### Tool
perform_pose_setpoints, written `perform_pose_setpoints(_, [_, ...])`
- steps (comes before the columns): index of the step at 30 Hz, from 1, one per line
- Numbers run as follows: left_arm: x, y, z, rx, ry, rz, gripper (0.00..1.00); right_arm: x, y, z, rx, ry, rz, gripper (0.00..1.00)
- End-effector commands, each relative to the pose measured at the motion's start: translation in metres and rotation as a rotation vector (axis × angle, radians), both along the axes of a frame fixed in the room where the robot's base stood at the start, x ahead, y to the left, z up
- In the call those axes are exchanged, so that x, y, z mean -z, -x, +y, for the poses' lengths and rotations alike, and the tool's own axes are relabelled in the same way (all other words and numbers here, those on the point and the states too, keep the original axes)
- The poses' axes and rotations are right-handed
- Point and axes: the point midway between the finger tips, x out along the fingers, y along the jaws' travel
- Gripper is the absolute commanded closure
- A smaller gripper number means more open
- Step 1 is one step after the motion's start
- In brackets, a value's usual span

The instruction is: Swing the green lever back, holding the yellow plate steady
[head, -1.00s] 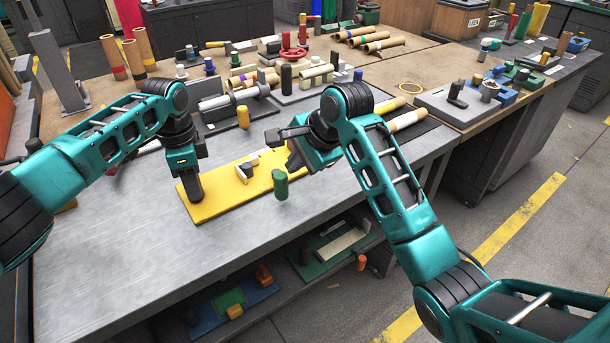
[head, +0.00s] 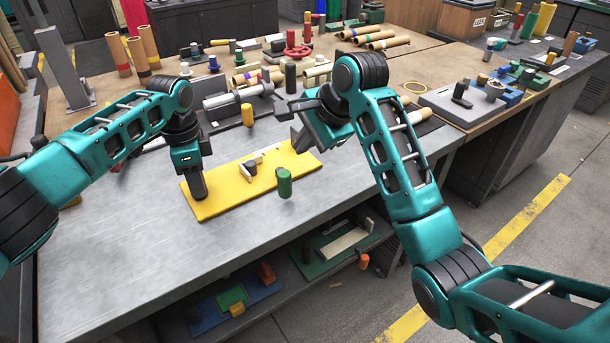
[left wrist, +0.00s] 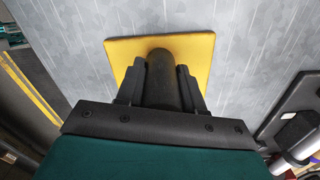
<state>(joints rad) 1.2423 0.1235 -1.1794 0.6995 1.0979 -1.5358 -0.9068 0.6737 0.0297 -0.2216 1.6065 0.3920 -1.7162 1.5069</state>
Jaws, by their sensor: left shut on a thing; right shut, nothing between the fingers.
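The yellow plate (head: 218,201) lies flat on the grey metal bench and also shows in the left wrist view (left wrist: 200,50). My left gripper (head: 198,190) is at its left end, shut on a dark upright post (left wrist: 162,75). The green lever (head: 285,182) shows as an upright green cylinder at the plate's front edge, right of its middle; what joins it to the plate is hard to see. White bars and a dark knob (head: 251,168) stand on the plate. My right gripper (head: 301,143) is shut and empty, above and behind the green lever, apart from it.
A yellow cylinder (head: 247,115) and a grey fixture (head: 238,98) stand behind the plate. Cardboard rolls (head: 375,38) lie farther back. A shelf below holds more boards (head: 330,247). The bench's front left is clear.

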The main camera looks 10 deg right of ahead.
Motion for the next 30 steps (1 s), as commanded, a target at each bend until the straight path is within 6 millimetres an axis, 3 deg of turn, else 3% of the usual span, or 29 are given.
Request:
perform_pose_setpoints(2, [0.0027, 0.0016, -0.0033, 0.003, 0.008, 0.004, 1.00, 0.0006, 0.0001, 0.0001, 0.000, 0.000, 0.000, 1.00])
perform_pose_setpoints(3, [0.0027, 0.0016, -0.0033, 0.003, 0.008, 0.004, 0.62, 0.0007, 0.0001, 0.0001, 0.000, 0.000, 0.000, 1.00])
perform_pose_setpoints(12, [0.0012, 0.0007, -0.0015, 0.001, 0.003, 0.002, 0.33, 0.0006, 0.0001, 0.0001, 0.000, 0.000, 0.000, 1.00])
perform_pose_setpoints(17, [0.0007, 0.0004, -0.0009, 0.001, 0.002, 0.001, 0.33, 0.0005, 0.0001, 0.0001, 0.000, 0.000, 0.000, 1.00])
perform_pose_setpoints(27, [0.0002, 0.0002, -0.0003, 0.000, 0.001, 0.001, 0.02, 0.0004, 0.0000, 0.0000, 0.000, 0.000, 0.000, 1.00])
perform_pose_setpoints(30, [0.0001, 0.0001, -0.0002, 0.000, 0.001, 0.000, 0.00, 0.0004, 0.0000, 0.0000, 0.000, 0.000, 0.000, 1.00])
